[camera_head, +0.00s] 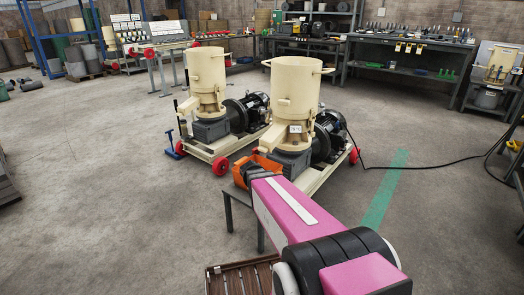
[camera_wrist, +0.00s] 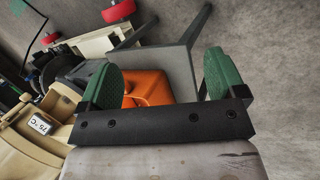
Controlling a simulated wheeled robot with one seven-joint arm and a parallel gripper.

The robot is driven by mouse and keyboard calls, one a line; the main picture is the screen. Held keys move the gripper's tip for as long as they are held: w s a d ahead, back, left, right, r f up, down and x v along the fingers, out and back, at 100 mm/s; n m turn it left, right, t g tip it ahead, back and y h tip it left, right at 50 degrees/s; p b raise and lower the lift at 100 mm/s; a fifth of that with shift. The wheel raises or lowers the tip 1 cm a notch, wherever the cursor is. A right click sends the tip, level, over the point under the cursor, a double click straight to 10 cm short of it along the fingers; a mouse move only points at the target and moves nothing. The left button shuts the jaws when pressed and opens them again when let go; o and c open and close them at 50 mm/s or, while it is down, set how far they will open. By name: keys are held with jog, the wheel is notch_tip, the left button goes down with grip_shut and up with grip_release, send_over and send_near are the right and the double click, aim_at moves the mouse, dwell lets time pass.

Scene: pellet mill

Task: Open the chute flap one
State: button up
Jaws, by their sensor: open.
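Two cream pellet mills with black motors stand on wheeled frames in the head view, a nearer one (camera_head: 293,100) and a farther one (camera_head: 208,80). An orange part (camera_head: 262,168) sits low at the front of the nearer mill, above a small grey table. The orange part (camera_wrist: 148,88) also shows in the wrist view, beyond my gripper. I cannot tell which part is chute flap one. My gripper (camera_wrist: 160,62) is open, its green-padded fingers wide apart. The orange part shows between them, nearer the left finger; contact cannot be judged. My pink arm hides part of this area in the head view.
The small grey table (camera_wrist: 178,66) stands under the orange part. A slatted brown pallet (camera_head: 238,279) lies at the bottom of the head view. A black cable (camera_head: 420,164) crosses the floor at right. A workbench (camera_head: 408,45) stands behind.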

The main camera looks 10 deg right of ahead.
jog(key=w+d+n+t+h, duration=0.3)
jog(key=w+n+h, duration=0.4)
jog(key=w, duration=0.9)
jog(key=n+t+h, duration=0.2)
jog(key=n+t, duration=0.5)
jog(key=n, duration=0.6)
send_near(261, 149)
jog(key=x, duration=1)
jog(key=shift+w+d, duration=0.1)
jog(key=shift+d, duration=0.15)
jog(key=c, duration=1.3)
